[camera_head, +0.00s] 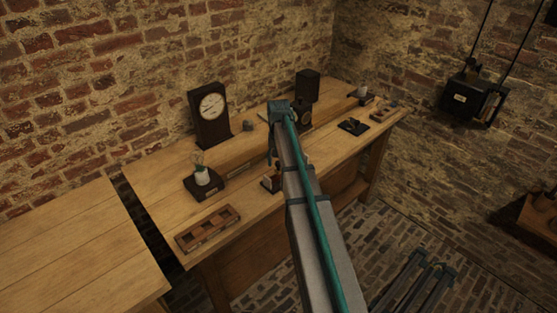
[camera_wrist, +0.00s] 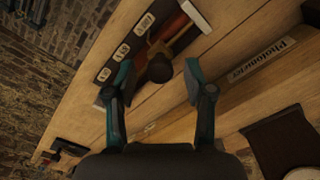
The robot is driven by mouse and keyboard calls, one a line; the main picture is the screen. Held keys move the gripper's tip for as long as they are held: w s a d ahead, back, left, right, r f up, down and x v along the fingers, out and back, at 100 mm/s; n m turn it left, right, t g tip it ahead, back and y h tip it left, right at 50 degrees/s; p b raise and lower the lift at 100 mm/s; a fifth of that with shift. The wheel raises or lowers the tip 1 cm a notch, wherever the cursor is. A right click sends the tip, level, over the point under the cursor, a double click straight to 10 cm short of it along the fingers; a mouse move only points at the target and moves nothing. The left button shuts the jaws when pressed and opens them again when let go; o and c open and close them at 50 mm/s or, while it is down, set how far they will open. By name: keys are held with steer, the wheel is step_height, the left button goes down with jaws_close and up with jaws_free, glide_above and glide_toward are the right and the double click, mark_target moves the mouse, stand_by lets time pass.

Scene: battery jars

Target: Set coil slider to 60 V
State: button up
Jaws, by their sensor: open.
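A dark round knob (camera_wrist: 160,69) shows between my open fingertips (camera_wrist: 157,76) in the wrist view. I cannot tell whether either finger touches it. Beside it is a dark scale strip (camera_wrist: 133,36) with several pale number labels, too blurred to read surely.
A long wooden bar labelled Photometer (camera_wrist: 258,62) runs beside my right finger. The bench's front-left surface is mostly clear.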

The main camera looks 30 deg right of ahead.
jaws_close()
stand_by(0.3)
